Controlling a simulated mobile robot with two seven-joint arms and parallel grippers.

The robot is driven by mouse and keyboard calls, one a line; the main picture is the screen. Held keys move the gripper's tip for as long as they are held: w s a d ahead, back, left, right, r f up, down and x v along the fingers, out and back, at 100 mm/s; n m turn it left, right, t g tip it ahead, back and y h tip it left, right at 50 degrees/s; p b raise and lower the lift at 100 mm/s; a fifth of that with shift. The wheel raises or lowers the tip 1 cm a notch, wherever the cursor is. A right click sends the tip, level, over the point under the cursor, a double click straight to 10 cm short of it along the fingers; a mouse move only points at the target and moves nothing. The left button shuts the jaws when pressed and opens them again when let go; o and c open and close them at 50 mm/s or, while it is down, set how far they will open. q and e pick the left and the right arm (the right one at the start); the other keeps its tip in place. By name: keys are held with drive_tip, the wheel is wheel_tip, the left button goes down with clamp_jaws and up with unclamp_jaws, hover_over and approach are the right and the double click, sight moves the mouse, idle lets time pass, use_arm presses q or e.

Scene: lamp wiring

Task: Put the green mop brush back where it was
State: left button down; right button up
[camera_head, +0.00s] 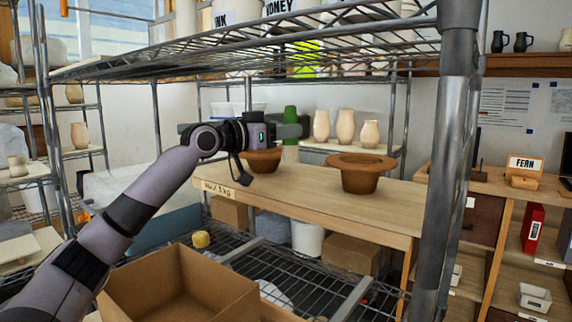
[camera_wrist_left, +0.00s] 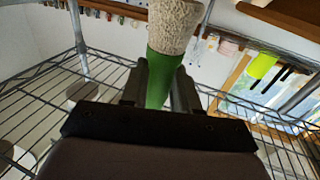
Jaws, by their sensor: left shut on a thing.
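The green mop brush (camera_head: 290,152) is upright at the end of my left arm in the head view, above the back of the wooden shelf board. In the left wrist view its green handle (camera_wrist_left: 158,88) stands between the fingers, with a pale, shaggy head (camera_wrist_left: 174,25) above. My left gripper (camera_head: 291,128) is shut on the green handle; it also shows in the left wrist view (camera_wrist_left: 160,92). The brush's lower end is partly hidden behind a brown brimmed pot in the head view. My right gripper is not in view.
Two brown brimmed pots (camera_head: 360,175) (camera_head: 262,161) stand on the wooden board (camera_head: 310,200). Several pale vases (camera_head: 346,127) stand behind. A wire shelf (camera_head: 250,70) hangs above my arm; a metal post (camera_head: 452,150) stands right. An open cardboard box (camera_head: 180,285) is below.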

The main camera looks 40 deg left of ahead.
sight(283, 157)
use_arm(q)
drive_tip(key=shift+f+b, duration=0.45)
drive_tip(key=shift+f, duration=2.35)
drive_tip(key=shift+f, duration=0.1)
drive_tip(key=c, duration=0.8)
unclamp_jaws()
drive_tip(key=shift+c, duration=0.2)
